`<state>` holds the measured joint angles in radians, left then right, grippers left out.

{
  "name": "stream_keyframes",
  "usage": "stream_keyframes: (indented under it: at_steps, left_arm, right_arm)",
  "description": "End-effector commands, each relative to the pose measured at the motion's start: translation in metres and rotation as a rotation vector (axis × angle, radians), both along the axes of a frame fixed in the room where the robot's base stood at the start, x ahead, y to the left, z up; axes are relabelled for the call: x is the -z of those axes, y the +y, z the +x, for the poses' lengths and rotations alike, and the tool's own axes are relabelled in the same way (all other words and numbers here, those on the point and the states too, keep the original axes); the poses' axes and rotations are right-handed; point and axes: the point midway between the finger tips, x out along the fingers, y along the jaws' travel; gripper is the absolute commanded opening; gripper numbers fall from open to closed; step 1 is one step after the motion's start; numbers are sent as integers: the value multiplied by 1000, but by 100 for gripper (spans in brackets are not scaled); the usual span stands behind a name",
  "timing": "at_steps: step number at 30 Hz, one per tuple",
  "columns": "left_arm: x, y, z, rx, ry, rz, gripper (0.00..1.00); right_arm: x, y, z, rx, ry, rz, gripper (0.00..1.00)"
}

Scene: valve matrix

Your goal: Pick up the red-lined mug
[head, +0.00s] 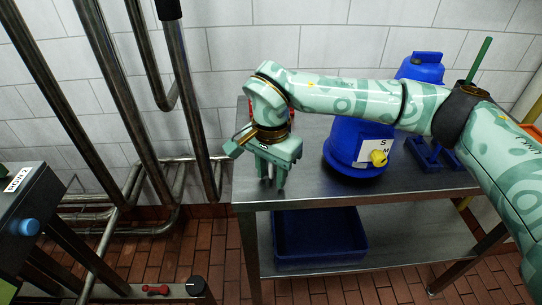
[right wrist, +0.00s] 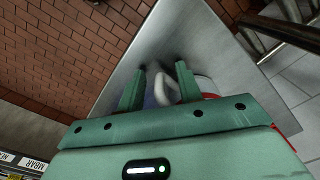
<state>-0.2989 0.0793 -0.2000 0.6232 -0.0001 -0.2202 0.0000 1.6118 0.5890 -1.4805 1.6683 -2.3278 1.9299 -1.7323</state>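My right gripper (head: 270,180) points down over the left end of the steel table. Its two fingers stand apart in the right wrist view (right wrist: 160,82). A pale curved piece (right wrist: 203,84), which looks like a mug handle, shows beside and behind the right-hand finger there. A bit of red (right wrist: 210,96) shows next to it, just above the gripper body. The rest of the mug is hidden by my gripper, and I cannot tell whether the fingers touch it. In the head view I cannot make out the mug. My left gripper is not in view.
The steel table (head: 300,190) carries a blue container (head: 350,140) with a yellow tap, right of my gripper. A blue tray (head: 318,240) sits on the lower shelf. Metal pipes (head: 125,100) stand left of the table. The table's front left top is clear.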

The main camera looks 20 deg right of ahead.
Motion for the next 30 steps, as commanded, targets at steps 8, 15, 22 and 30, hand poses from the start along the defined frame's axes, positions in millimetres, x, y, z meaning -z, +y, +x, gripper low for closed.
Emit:
stream_keyframes:
  at_steps: [8,15,22,30]
  left_arm:
    - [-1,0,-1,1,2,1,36]
    - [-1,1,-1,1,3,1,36]
    - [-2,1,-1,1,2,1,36]
    - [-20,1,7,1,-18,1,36]
  right_arm:
    - [-2,0,0,0,-1,0,7]
    - [-2,0,0,-1,-1,1,0]
    - [-4,0,0,-1,-2,0,0]
    - [-43,1,0,-4,-9,-1,0]
